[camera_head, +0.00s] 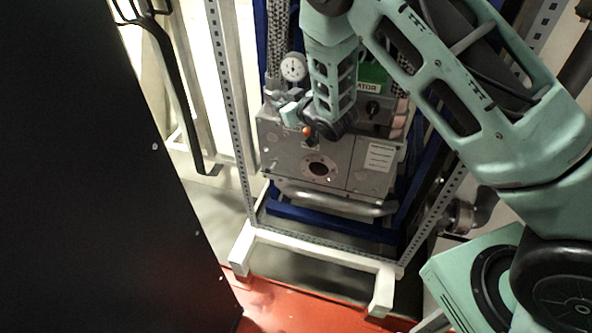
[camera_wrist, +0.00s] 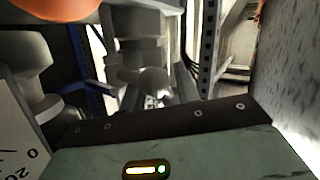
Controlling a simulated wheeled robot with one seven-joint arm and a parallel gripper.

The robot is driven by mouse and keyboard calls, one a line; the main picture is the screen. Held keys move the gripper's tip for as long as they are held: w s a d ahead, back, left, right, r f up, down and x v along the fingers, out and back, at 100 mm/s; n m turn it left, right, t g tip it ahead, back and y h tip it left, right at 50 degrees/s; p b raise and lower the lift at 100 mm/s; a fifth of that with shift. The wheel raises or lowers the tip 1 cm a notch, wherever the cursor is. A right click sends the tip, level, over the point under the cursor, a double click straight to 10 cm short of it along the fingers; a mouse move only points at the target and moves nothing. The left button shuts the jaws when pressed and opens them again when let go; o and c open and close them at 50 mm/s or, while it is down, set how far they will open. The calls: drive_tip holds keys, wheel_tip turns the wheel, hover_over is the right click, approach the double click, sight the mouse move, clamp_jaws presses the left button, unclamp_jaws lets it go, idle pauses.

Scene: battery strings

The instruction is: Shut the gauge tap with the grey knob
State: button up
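The round white gauge (camera_head: 293,67) stands above the grey battery cabinet in the head view. Part of its dial (camera_wrist: 14,140) shows at the lower left of the wrist view. My gripper (camera_head: 287,110) is just below the gauge, at the grey fittings under it. A rounded light-grey piece (camera_wrist: 150,80), perhaps the grey knob, is beyond the dark edge of my gripper in the wrist view. An orange knob (camera_head: 308,131) sits on the cabinet's upper front; a blurred orange shape (camera_wrist: 55,8) shows at the wrist view's top left. My fingertips and any contact are hidden.
The grey cabinet (camera_head: 285,160) has a round port, a label and a front handrail (camera_head: 335,203). A white perforated frame (camera_head: 230,100) stands around it. A large black panel (camera_head: 100,180) fills the left side. The red floor (camera_head: 290,310) is clear in front.

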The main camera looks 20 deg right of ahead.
drive_tip(key=s+d+r+m+t+y+b, duration=0.1)
drive_tip(key=s+d+m+t+b, duration=0.35)
drive_tip(key=s, duration=1.25)
drive_tip(key=shift+a+n+g+h+p, duration=0.85)
drive_tip(key=shift+a+g+p, duration=1.2)
drive_tip(key=shift+g, duration=1.2)
drive_tip(key=s+a+r+n+g+p, duration=0.1)
drive_tip(key=s+a+r+g, duration=0.2)
drive_tip(key=s, duration=0.3)
drive_tip(key=s+a+r+n+g+h+p, duration=0.1)
drive_tip(key=s+a+r+g, duration=0.2)
drive_tip(key=s, duration=0.4)
drive_tip(key=shift+s+a+g, duration=0.25)
drive_tip(key=shift+a+g, duration=0.2)
drive_tip(key=shift+g, duration=0.65)
